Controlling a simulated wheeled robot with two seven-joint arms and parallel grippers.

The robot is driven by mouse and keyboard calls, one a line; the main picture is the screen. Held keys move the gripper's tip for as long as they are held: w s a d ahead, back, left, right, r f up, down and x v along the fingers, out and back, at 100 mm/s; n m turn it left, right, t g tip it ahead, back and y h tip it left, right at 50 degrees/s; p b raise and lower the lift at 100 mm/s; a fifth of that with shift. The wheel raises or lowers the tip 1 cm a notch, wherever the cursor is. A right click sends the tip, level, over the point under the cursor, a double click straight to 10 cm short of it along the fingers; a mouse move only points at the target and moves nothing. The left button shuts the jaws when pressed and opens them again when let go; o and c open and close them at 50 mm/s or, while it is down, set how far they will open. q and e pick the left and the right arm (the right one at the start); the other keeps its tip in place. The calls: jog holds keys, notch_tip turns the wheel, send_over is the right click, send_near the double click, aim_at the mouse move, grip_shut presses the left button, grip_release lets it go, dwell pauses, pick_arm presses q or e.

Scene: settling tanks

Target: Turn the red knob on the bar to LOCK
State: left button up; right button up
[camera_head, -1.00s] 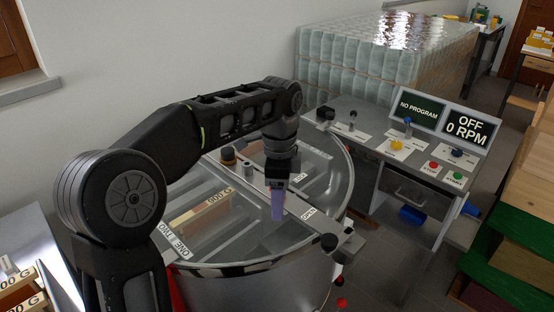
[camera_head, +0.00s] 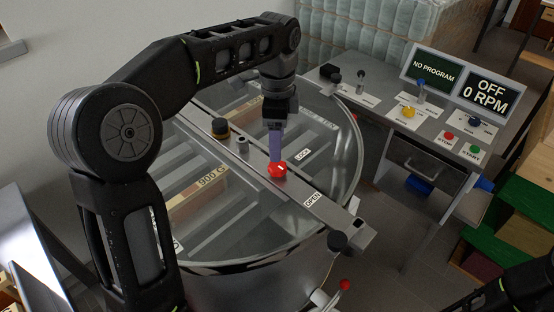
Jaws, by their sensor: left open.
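The red knob (camera_head: 278,170) sits on the grey bar (camera_head: 320,208) that crosses the top of the round tank. A LOCK label (camera_head: 302,154) lies beyond the knob to its upper right, and an OPEN label (camera_head: 313,200) lies on the bar toward the lower right. My left gripper (camera_head: 276,156) points down just above the knob, its purple fingers at or very near the knob's top. I cannot tell whether they touch it. The fingers overlap in this view, and the gripper is open. Only a dark part of my right arm shows at the lower right; its gripper is out of view.
The tank has a clear lid (camera_head: 225,240). A control desk (camera_head: 400,120) with screens reading NO PROGRAM and OFF 0 RPM is at the right.

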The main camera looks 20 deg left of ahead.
aim_at(277, 165)
pick_arm(q)
notch_tip(277, 165, down, 7)
jog(key=shift+f, duration=0.15)
dwell(0.4)
grip_shut()
dwell(0.5)
